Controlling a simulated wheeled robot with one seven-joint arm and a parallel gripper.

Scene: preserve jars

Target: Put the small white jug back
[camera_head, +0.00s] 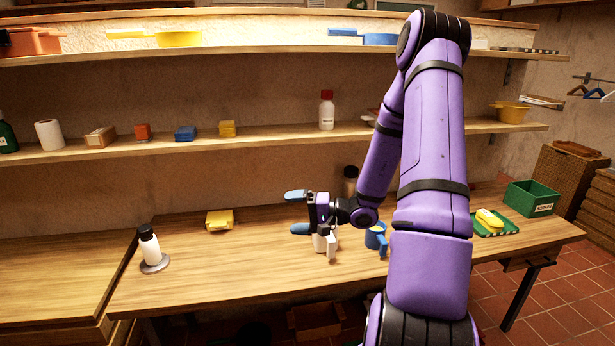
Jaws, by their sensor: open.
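A small white object (331,247), which looks like the white jug, stands on the wooden table (260,270) just below and behind my gripper. My gripper hides its upper part, so its full shape cannot be told. My gripper (296,212) points left above the table, its two blue fingertips well apart with nothing between them.
A blue mug (376,239) stands close right of the white object, and a dark bottle (350,180) behind. A yellow box (220,220) and a white bottle on a grey disc (155,266) stand left. A green crate (533,199) and tray (495,229) are at right.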

